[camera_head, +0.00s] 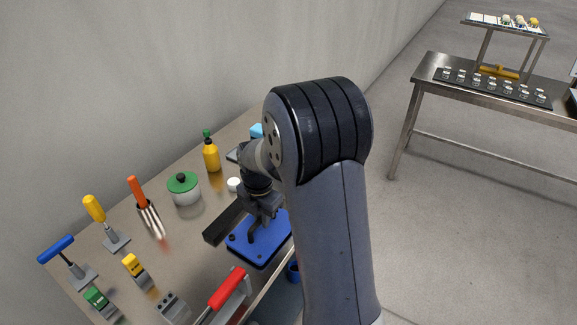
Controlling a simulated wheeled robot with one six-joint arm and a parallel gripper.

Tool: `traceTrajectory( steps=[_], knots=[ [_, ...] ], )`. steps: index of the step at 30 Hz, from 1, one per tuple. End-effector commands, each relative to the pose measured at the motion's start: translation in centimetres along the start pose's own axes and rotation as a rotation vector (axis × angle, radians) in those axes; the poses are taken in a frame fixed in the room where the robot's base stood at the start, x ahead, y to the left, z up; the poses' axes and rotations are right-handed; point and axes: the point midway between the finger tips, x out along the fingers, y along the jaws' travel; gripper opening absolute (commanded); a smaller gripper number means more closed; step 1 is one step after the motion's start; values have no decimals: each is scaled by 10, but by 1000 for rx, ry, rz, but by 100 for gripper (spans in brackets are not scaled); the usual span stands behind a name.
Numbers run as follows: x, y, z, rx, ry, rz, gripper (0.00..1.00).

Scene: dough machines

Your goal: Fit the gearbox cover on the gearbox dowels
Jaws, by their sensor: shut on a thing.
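A flat blue plate (246,252) with dark round spots at its corners lies below my gripper, near the table's front edge; it looks like the gearbox cover. A dark bent handle rises from it. My gripper (262,215) points down and is shut at this handle; the fingertips are small and dark here. The right part of the plate is hidden behind my arm. I cannot make out the gearbox or its dowels, nor whether the plate rests on something or hangs clear.
A red-handled clamp (228,288), green-lidded pot (184,190), yellow bottle (211,157) and white round piece (234,184) surround the gripper. Several handled tools stand at the left. A wall runs behind the table. A steel table (430,70) stands far right, with open floor between.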

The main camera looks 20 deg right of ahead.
Motion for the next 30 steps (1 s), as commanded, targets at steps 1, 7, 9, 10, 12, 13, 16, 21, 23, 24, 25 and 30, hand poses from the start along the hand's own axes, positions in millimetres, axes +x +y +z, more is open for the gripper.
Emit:
traceTrajectory(
  steps=[1,7,9,10,12,13,16,21,23,24,25,30],
  knots=[
    [-2,0,0,0,-1,2,0],
    [-5,0,0,0,-1,2,0],
    [-8,0,0,0,-1,2,0],
    [-9,0,0,0,-1,2,0],
    [-13,0,0,0,-1,2,0],
    [-14,0,0,0,-1,2,0],
    [-19,0,0,0,-1,2,0],
    [-27,0,0,0,-1,2,0],
    [-30,0,0,0,-1,2,0],
    [-32,0,0,0,-1,2,0],
    [-34,0,0,0,-1,2,0],
    [-42,0,0,0,-1,2,0]
  ],
)
